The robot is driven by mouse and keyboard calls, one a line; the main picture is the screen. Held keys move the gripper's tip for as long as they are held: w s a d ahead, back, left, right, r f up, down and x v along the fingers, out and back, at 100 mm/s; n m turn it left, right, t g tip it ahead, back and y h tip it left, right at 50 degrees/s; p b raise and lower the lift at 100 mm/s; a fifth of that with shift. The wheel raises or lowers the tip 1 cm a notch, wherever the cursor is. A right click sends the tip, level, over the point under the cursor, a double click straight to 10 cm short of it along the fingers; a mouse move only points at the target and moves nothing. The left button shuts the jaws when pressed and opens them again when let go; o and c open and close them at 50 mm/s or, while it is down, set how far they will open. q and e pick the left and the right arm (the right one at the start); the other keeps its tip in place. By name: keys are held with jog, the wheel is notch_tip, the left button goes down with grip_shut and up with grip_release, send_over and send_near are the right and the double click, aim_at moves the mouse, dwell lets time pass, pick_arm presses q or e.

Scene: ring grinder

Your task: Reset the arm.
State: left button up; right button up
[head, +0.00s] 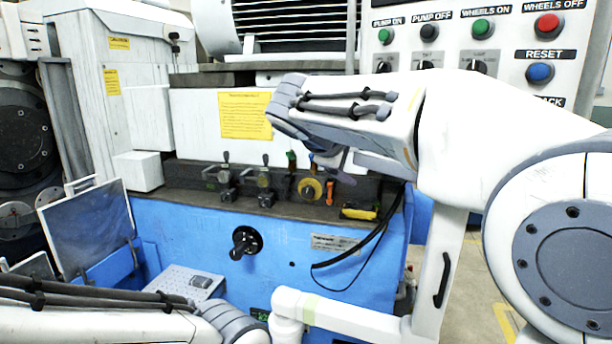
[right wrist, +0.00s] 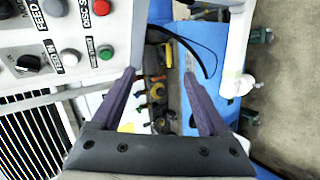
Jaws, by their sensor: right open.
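My right arm reaches in from the right in the head view, bent in front of the grinder. Its right gripper (head: 338,165) is mostly hidden behind the wrist, with a little of the fingers showing below it. In the right wrist view the right gripper (right wrist: 159,76) has its two purple fingers spread wide apart, with nothing between them. My left arm lies low at the bottom left of the head view; its gripper does not show.
The blue grinder body (head: 215,245) carries a dark ledge with levers and a yellow knob (head: 310,188). The control panel (head: 505,55) with green, black, red and blue buttons is at upper right. A white pipe frame (head: 345,315) stands low in front. Open floor (head: 475,285) lies to the right.

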jog(key=s+a+f+m+g+y, duration=0.2)
jog(key=s+f+g, duration=0.3)
jog(key=s+f, duration=0.8)
jog(key=s+a+f+m+g+y+p, duration=0.1)
jog(key=s+a+f+g+y, duration=0.2)
jog(key=s+f, duration=1)
jog(key=s+g+y, duration=0.1)
jog(key=s+y, duration=0.1)
jog(key=s, duration=0.6)
jog(key=shift+s+f+m+g+p, duration=0.15)
jog(key=shift+f+m+g+p, duration=0.15)
jog(key=shift+f+m+g, duration=0.1)
